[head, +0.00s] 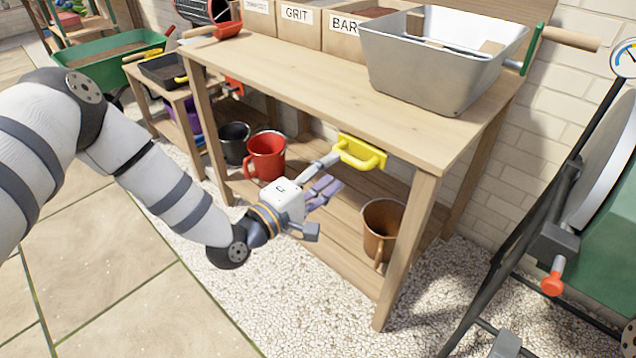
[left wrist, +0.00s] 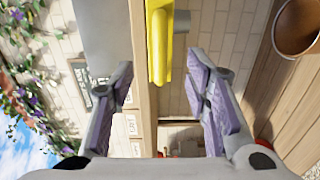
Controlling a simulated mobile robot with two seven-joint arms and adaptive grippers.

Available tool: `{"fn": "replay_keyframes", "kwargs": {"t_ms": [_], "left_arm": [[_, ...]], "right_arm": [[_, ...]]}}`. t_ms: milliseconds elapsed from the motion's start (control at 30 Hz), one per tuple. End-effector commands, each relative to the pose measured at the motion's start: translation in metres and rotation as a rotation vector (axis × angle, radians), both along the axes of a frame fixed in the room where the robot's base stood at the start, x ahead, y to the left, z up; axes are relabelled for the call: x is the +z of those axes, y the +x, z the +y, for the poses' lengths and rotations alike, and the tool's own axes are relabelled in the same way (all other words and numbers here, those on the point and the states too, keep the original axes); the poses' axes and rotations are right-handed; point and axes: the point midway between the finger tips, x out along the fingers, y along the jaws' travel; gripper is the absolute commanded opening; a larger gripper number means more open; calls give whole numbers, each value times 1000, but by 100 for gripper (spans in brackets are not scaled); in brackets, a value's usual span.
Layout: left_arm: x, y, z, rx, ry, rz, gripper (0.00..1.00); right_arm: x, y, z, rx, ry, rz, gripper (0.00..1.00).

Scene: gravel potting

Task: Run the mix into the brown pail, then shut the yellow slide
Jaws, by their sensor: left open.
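The yellow slide (head: 360,152) is a handle at the front edge of the bench top, below the grey tub (head: 430,75). The brown pail (head: 382,222) stands upright on the lower shelf, below and a little right of the slide. No falling mix shows, and the tub's contents are mostly hidden. My left gripper (head: 328,176) is open and empty, just left of the slide. In the left wrist view the slide (left wrist: 158,45) shows ahead, in line with the gap between the open fingers (left wrist: 160,78). The pail (left wrist: 298,25) is at upper right there. My right gripper is out of view.
A red pail (head: 265,157) and a black pail (head: 234,142) stand under the bench at left. The front bench leg (head: 405,250) rises beside the brown pail. A green drum machine (head: 600,220) on a dark frame stands at right. Gravel and paving in front are clear.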

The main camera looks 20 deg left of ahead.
Motion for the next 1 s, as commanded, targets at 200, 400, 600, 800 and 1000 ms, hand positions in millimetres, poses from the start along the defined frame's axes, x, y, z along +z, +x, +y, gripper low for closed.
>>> {"fn": "replay_keyframes", "kwargs": {"t_ms": [200, 400, 600, 800, 1000], "left_arm": [[-3, 20, -8, -1, 1, 2, 43], [-3, 39, -15, -1, 1, 2, 43], [-1, 49, -18, 0, 1, 2, 43], [-2, 55, -20, 0, 2, 2, 43], [0, 56, -20, 0, 2, 2, 43]], "right_arm": [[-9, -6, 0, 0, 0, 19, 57], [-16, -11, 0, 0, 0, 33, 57], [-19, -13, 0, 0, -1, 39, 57], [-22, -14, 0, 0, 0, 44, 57], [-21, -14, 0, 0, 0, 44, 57]]}}
